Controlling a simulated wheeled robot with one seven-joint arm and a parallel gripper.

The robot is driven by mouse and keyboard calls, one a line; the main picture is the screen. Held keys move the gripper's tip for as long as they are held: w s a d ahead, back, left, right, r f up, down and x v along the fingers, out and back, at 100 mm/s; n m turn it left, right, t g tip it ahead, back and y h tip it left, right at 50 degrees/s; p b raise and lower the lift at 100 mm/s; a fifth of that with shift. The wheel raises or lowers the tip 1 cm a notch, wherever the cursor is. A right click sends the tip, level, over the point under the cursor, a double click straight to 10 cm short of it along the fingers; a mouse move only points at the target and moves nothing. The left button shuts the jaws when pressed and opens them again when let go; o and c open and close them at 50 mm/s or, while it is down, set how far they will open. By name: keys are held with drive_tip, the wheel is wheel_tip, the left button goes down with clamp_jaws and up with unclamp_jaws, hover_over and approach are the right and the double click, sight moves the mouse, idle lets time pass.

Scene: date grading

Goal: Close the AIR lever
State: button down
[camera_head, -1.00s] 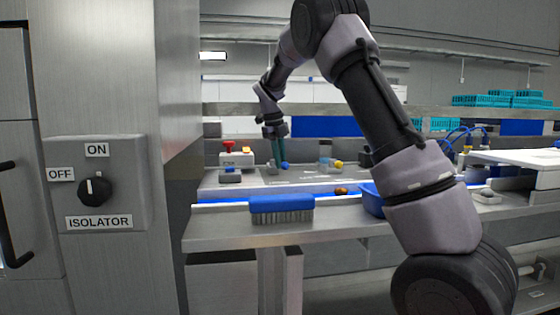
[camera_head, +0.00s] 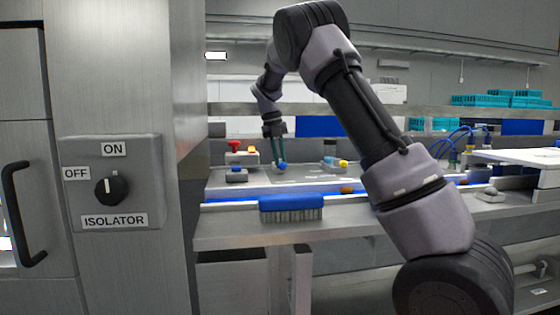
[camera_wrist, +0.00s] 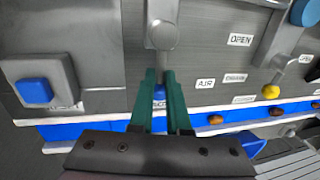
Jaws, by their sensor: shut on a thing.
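The AIR lever hangs from a round grey pivot (camera_wrist: 162,34) on a steel panel in the wrist view. The fingers partly hide the lever's end. The AIR label (camera_wrist: 205,84) is to the right of the lever, with an OPEN label (camera_wrist: 240,40) above it and smaller labels beside and below. In the head view my gripper (camera_head: 277,152) is at the blue knob (camera_head: 282,167) at the panel.
A second lever with a yellow knob (camera_wrist: 271,92) is to the right. A blue push button (camera_wrist: 35,90) is to the left. In the head view, a red-topped button (camera_head: 234,146) stands left of my gripper, and a blue brush (camera_head: 291,207) lies at the bench front. An isolator switch (camera_head: 111,187) is nearer.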

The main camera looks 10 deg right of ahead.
drive_tip(key=shift+s+f, duration=0.15)
drive_tip(key=shift+f, duration=0.05)
drive_tip(key=c, duration=0.9)
unclamp_jaws()
drive_tip(key=shift+r, duration=0.1)
drive_tip(key=shift+r, duration=0.15)
drive_tip(key=shift+a+r, duration=0.1)
drive_tip(key=shift+r, duration=0.25)
drive_tip(key=r, duration=0.3)
drive_tip(key=a+r, duration=0.1)
drive_tip(key=r, duration=0.2)
drive_tip(key=a+r, duration=0.1)
drive_tip(key=r, duration=0.2)
drive_tip(key=shift+r, duration=0.3)
